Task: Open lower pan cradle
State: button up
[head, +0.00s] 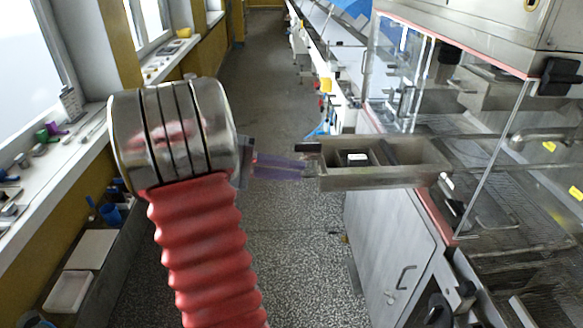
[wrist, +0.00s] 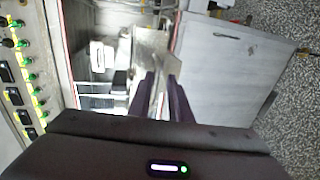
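The metal pan cradle (head: 385,182) is a grey open-topped box with dark compartments, standing out to the left from the glazed machine in the head view. A small white-topped item (head: 357,159) sits in it. My gripper (head: 312,170) comes from the left, level with the cradle's left end, its purple fingers pointing at it. In the wrist view the two dark fingers (wrist: 161,78) are parted, with bare metal of the cradle (wrist: 152,50) showing between and beyond their tips. I cannot tell whether the tips touch it.
The machine's glass panel (head: 490,160) and grey cabinet door (head: 392,240) stand at the right. A control panel (wrist: 25,85) with green-lit buttons is at the wrist view's left. The speckled floor (head: 295,265) is clear. A cluttered window ledge (head: 50,160) runs along the left.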

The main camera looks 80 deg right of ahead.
jog(key=shift+o, duration=0.8)
jog(key=shift+s+r, duration=0.1)
jog(key=v, duration=1.4)
jog(key=shift+d, duration=0.15)
